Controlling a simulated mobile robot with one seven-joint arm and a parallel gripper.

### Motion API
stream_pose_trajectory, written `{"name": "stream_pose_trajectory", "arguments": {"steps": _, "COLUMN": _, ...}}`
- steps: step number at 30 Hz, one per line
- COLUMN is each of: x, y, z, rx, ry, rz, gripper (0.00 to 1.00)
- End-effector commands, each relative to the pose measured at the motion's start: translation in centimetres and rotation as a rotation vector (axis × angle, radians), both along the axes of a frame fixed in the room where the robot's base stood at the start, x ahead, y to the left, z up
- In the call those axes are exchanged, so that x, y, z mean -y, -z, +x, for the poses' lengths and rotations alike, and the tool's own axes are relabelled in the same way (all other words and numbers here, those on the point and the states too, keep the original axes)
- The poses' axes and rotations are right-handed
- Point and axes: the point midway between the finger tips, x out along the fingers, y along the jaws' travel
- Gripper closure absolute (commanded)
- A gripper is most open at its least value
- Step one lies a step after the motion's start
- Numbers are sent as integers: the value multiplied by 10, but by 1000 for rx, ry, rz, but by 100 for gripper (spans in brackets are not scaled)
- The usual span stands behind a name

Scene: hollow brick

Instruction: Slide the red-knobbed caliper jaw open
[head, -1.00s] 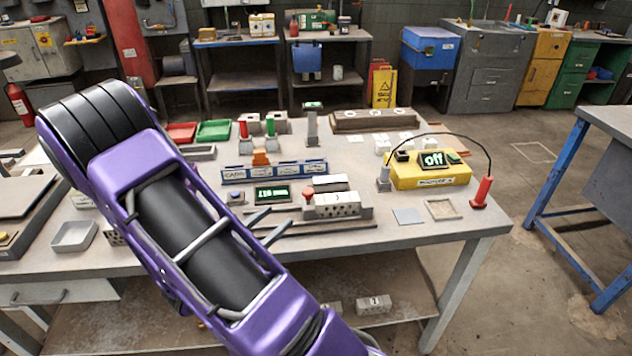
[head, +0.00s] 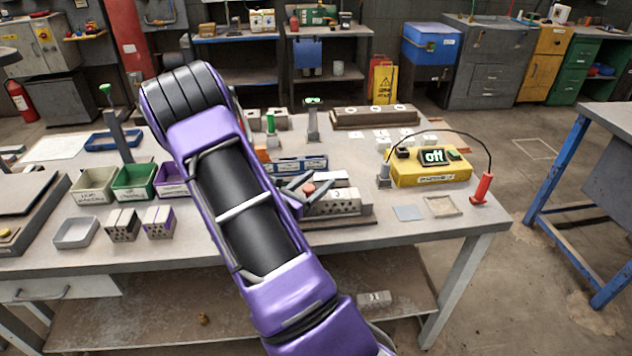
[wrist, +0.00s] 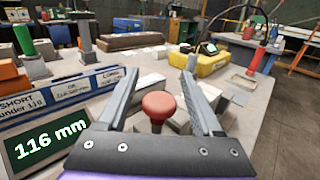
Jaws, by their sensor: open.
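The caliper's red knob (wrist: 158,105) shows between the two fingers of my gripper (wrist: 158,88) in the wrist view. The fingers are apart, one on each side of the knob, and I cannot tell whether either touches it. In the head view the red knob (head: 308,188) sits at the left end of a grey perforated brick (head: 338,202), with my gripper (head: 298,188) around it. The caliper's rail and jaws are mostly hidden by my arm and the brick.
A blue-and-white labelled rack (head: 300,164) stands behind the caliper. A yellow meter box (head: 430,172) reading "off", with a cable and red probe (head: 482,188), is to the right. Bins (head: 93,190) and perforated bricks (head: 158,222) lie left.

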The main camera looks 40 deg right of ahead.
Motion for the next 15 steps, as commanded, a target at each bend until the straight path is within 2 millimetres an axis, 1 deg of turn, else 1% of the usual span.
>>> {"name": "stream_pose_trajectory", "arguments": {"steps": 5, "x": 0, "y": 0, "z": 0, "rx": 0, "ry": 0, "rz": 0, "gripper": 33}}
{"name": "stream_pose_trajectory", "arguments": {"steps": 6, "x": 0, "y": 0, "z": 0, "rx": 0, "ry": 0, "rz": 0, "gripper": 35}}
{"name": "stream_pose_trajectory", "arguments": {"steps": 11, "x": 0, "y": 0, "z": 0, "rx": 0, "ry": 0, "rz": 0, "gripper": 64}}
{"name": "stream_pose_trajectory", "arguments": {"steps": 15, "x": 0, "y": 0, "z": 0, "rx": 0, "ry": 0, "rz": 0, "gripper": 89}}
